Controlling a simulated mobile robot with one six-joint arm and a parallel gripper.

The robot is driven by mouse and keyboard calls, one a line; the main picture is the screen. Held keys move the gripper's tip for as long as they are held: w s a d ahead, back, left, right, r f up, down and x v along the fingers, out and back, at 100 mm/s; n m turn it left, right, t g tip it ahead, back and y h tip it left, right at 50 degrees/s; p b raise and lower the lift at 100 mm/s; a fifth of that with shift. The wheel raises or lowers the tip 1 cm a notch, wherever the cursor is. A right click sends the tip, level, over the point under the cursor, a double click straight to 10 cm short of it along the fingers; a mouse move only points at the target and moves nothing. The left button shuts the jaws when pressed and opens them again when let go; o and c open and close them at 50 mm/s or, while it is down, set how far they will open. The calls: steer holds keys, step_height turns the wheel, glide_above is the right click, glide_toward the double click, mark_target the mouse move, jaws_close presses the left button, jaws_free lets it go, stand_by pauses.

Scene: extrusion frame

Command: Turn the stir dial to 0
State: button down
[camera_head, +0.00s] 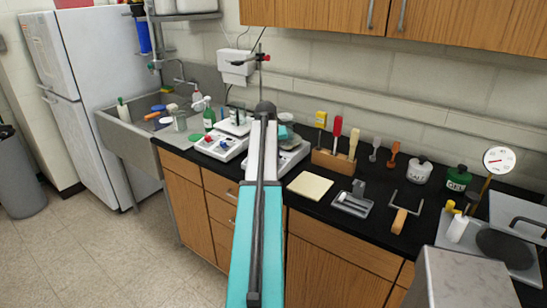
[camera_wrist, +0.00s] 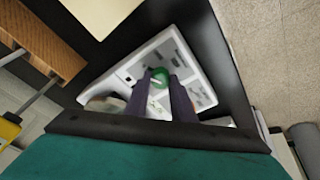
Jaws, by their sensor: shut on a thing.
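The green stir dial (camera_wrist: 160,77) shows in the wrist view on the white front panel of a hot-plate stirrer (camera_wrist: 197,85). My gripper (camera_wrist: 162,82) has its two dark fingers on either side of the dial and is shut on it. A pale mark shows on the dial, but its setting is too small to read. In the head view the stirrer (camera_head: 291,158) stands on the black counter, partly hidden behind my arm. The dial and my gripper are hidden there.
A second white stirrer (camera_head: 222,144) with red and blue knobs stands left of my arm. A pale yellow pad (camera_head: 310,185) lies to the right, near a wooden tool block (camera_head: 334,160). A sink (camera_head: 150,125) is at the left.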

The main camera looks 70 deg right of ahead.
steer(key=shift+s+a+f, duration=0.1)
steer(key=shift+s, duration=0.3)
steer(key=c, duration=1.5)
jaws_free()
steer(key=shift+s, duration=0.1)
steer(key=shift+w, duration=0.25)
steer(key=shift+r, duration=0.2)
steer(key=shift+w+a+r, duration=0.1)
steer(key=shift+a+r, duration=0.15)
steer(key=shift+r, duration=0.45)
steer(key=b+v, duration=0.3)
steer(key=v, duration=0.9)
